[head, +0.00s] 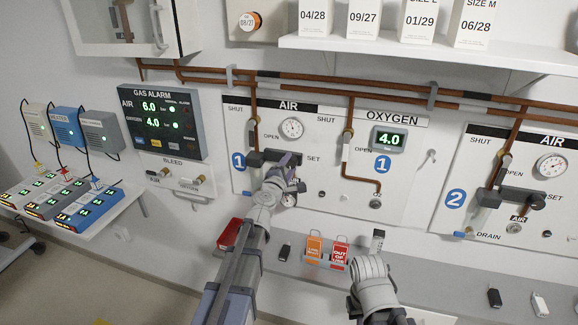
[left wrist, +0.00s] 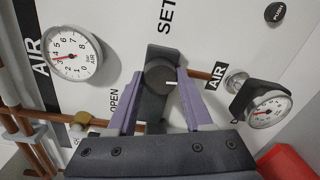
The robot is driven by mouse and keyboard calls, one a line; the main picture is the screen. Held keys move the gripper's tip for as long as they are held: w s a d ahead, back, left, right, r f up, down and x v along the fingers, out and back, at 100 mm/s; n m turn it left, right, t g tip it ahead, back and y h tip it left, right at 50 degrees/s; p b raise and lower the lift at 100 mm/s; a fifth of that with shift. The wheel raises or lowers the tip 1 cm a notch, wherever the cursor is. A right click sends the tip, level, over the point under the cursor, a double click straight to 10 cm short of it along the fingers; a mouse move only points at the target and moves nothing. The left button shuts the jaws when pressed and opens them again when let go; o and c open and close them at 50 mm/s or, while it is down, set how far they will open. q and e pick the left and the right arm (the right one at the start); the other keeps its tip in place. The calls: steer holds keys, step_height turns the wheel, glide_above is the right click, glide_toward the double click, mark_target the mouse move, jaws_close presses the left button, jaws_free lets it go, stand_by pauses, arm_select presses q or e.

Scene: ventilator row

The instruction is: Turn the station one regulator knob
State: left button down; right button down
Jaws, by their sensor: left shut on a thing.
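The station one panel (head: 330,190), marked with blue 1 discs, hangs on the wall. Its AIR regulator body (head: 258,157) is black and partly covered by my left gripper (head: 288,172). In the left wrist view, the dark round regulator knob (left wrist: 159,74) with a white mark sits between the two purple fingers of my left gripper (left wrist: 158,98), which is shut on it. The white AIR gauge (head: 292,128) is above; it also shows in the left wrist view (left wrist: 72,52).
Copper pipes (head: 330,86) run above the panel, under a shelf (head: 430,52) with boxes. A grey ledge below holds orange (head: 314,248) and red tags (head: 340,252). A red bin (head: 230,233) is beside my left arm. Station two (head: 500,195) is at right.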

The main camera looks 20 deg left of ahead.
arm_select(q)
steer(key=shift+c, duration=1.5)
jaws_free()
steer(key=shift+s, duration=0.15)
steer(key=s, duration=0.7)
steer(key=shift+s+a+r, duration=0.15)
steer(key=shift+s, duration=0.1)
